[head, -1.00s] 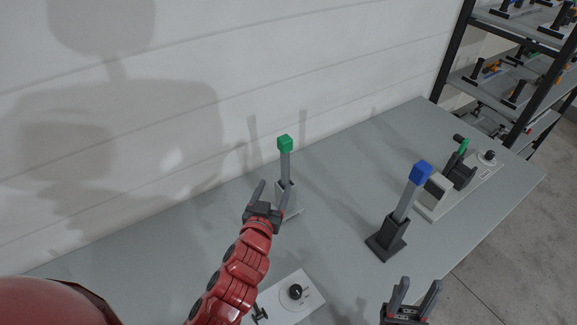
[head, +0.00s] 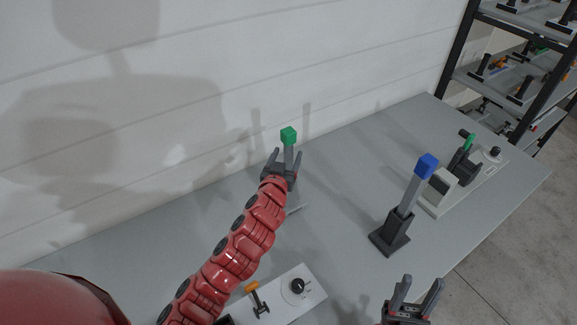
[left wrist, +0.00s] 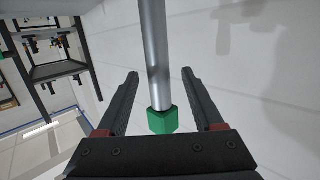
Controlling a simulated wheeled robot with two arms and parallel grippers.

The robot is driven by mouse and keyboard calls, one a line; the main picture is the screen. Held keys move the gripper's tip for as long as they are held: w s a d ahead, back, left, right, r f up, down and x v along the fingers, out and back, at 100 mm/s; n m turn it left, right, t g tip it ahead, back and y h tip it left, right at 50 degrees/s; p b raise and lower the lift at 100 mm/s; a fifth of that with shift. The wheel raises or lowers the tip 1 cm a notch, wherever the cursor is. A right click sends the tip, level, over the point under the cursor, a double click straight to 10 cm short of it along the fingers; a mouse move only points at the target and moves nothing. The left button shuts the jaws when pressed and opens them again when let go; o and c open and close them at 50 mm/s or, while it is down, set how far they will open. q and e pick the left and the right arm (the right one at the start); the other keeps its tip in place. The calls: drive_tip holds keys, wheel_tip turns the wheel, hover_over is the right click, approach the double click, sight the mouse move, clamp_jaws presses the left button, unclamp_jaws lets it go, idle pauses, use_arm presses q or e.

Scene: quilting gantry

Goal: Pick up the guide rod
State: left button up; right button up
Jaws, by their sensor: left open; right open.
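A grey rod with a green cap (head: 289,135) stands near the wall, its lower part and holder mostly hidden by my left arm. My left gripper (head: 284,160) is open at this rod, fingers on either side of it in the head view. In the left wrist view the metal rod (left wrist: 154,50) runs between the two open fingers, with the green cap (left wrist: 162,121) near the palm; I see no contact. A second rod with a blue cap (head: 427,166) leans slightly in a dark holder (head: 390,237). My right gripper (head: 418,285) is open and empty at the front.
A white panel with a black knob (head: 298,286) and an orange-handled lever (head: 252,288) lies at the table's front. A light base with a green-handled device (head: 467,143) stands far right. A shelf rack is beyond the table (head: 340,170). The wall is close behind the green-capped rod.

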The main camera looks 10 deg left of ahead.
use_arm(q)
drive_tip(key=w+p, duration=0.1)
drive_tip(key=w, duration=0.1)
drive_tip(key=w+p, duration=0.1)
drive_tip(key=shift+w+r+p, duration=0.25)
drive_tip(key=shift+w+p, duration=0.05)
drive_tip(key=shift+w, duration=0.05)
drive_tip(key=shift+w+f, duration=0.3)
drive_tip(key=shift+w, duration=0.2)
clamp_jaws()
idle(0.9)
